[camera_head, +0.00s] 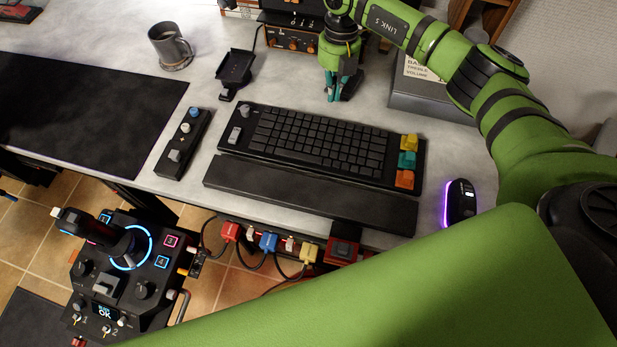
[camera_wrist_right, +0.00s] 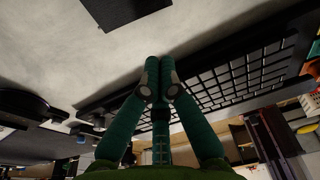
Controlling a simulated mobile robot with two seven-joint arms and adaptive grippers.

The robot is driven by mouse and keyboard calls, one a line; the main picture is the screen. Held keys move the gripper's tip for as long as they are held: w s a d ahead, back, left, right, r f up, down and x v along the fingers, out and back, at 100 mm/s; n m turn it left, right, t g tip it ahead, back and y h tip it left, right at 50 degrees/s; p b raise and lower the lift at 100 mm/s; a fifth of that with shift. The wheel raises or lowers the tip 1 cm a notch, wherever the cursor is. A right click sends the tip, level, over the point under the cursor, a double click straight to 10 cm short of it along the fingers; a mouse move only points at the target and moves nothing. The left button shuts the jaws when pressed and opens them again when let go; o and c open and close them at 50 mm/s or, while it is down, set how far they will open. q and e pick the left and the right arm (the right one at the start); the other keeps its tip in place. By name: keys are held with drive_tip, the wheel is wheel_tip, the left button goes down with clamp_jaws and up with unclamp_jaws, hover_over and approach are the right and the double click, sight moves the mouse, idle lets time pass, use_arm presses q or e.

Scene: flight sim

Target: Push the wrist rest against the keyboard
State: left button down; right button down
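The black wrist rest (camera_head: 300,192) is a long flat bar lying along the front side of the keyboard (camera_head: 320,143), near the table's front edge. A narrow strip seems to separate the two; whether they touch anywhere is hard to tell. The dark keyboard has a grey knob at its left and yellow, teal and orange keys at its right. My right gripper (camera_head: 337,88) points down behind the keyboard's back edge, empty. In the right wrist view its teal fingers (camera_wrist_right: 159,70) are together, with the keyboard (camera_wrist_right: 240,75) beside them. My left gripper is out of view.
A small black button box (camera_head: 183,145) stands left of the keyboard, and a glowing mouse (camera_head: 461,201) at the right. A phone stand (camera_head: 235,70), a mug (camera_head: 170,45) and an orange-fronted device (camera_head: 291,38) stand behind. A control panel (camera_head: 125,260) sits below the front edge.

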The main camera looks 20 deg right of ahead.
drive_tip(key=p, duration=0.9)
approach(313, 180)
drive_tip(key=s+f, duration=0.1)
drive_tip(key=f, duration=0.1)
drive_tip(key=a+f, duration=0.1)
drive_tip(key=s+a+f, duration=0.1)
drive_tip(key=f, duration=0.1)
drive_tip(key=shift+s+f, duration=0.3)
drive_tip(key=shift+s, duration=0.05)
drive_tip(key=shift+s+a+f, duration=0.1)
drive_tip(key=shift+s+a, duration=0.15)
drive_tip(key=shift+f, duration=0.85)
drive_tip(key=shift+d, duration=0.1)
drive_tip(key=shift+w+d+f+b, duration=0.2)
drive_tip(key=shift+w+d+b, duration=0.45)
drive_tip(key=shift+w, duration=0.2)
drive_tip(key=shift+w+d, duration=0.1)
drive_tip(key=shift+w, duration=0.1)
drive_tip(key=shift+r, duration=0.1)
